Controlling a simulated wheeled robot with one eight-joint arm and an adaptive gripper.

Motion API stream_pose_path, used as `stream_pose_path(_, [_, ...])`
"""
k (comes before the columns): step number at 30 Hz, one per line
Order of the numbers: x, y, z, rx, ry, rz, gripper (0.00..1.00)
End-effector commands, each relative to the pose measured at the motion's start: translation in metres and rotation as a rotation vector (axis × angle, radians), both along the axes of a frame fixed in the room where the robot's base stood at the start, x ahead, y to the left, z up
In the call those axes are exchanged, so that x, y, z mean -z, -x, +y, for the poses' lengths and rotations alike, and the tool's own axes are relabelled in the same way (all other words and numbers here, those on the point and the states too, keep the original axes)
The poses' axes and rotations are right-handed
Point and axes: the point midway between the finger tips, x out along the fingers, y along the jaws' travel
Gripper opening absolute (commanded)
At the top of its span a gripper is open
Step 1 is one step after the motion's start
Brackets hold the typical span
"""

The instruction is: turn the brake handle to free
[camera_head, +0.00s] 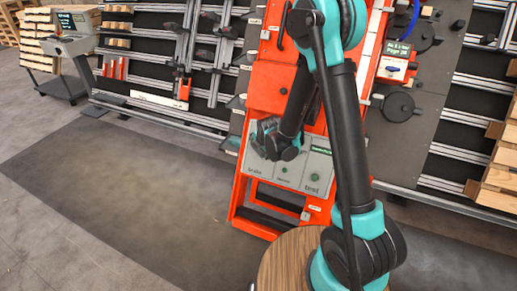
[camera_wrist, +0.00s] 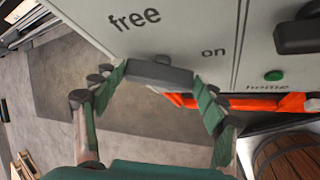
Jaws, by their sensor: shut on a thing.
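The brake handle (camera_wrist: 160,75) is a dark grey bar on a light grey control panel (camera_wrist: 200,25), which also shows in the head view (camera_head: 319,160). In the wrist view the bar lies roughly crosswise, below the word "free" and left of the word "on". My gripper (camera_wrist: 162,82) has its green-padded fingers at the two ends of the bar and is shut on it. In the head view my gripper (camera_head: 262,136) is at the panel's left side, and the handle is hidden there.
A green button (camera_wrist: 273,75) and another black handle (camera_wrist: 300,35) are on the panel's right in the wrist view. The panel sits in an orange frame (camera_head: 237,200). A round wooden top (camera_head: 285,262) stands close in front. The floor to the left is clear.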

Motion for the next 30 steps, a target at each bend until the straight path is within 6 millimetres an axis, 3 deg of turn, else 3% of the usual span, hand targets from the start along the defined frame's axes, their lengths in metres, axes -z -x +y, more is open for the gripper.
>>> stream_pose_path(20, [0.0008,0.0002,-0.001,0.034,-0.059,-0.023,0.43])
stream_pose_path(21, [0.0008,0.0001,-0.0012,0.034,-0.059,-0.023,0.76])
stream_pose_path(25, [0.0009,0.0003,-0.001,0.034,-0.058,-0.022,0.92])
stream_pose_path(30, [0.0009,0.0005,-0.0009,0.034,-0.059,-0.021,0.93])
